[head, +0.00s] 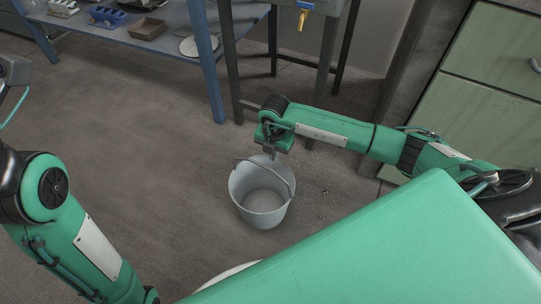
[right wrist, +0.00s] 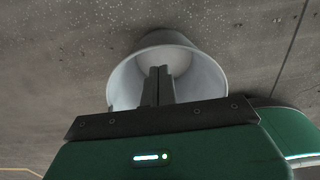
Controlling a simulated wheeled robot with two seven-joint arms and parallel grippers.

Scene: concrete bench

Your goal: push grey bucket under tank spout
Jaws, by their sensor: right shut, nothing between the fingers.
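The grey bucket (head: 262,212) stands upright and empty on the floor in the middle of the head view, its handle lying to one side. It also shows in the right wrist view (right wrist: 209,75), beyond the fingers. The tank (head: 322,6) stands on a dark frame at the top, with a yellow spout (head: 303,17) on it. The bucket is in front of the spout, apart from it. My right gripper (head: 273,156) is shut and empty, pointing down at the bucket's far rim; I cannot tell whether it touches.
A blue bench (head: 150,37) with a brown tray (head: 147,29) and other items stands at the upper left. Green drawers (head: 493,60) stand at the right. The tank frame's legs (head: 231,70) reach the floor. Floor left of the bucket is clear.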

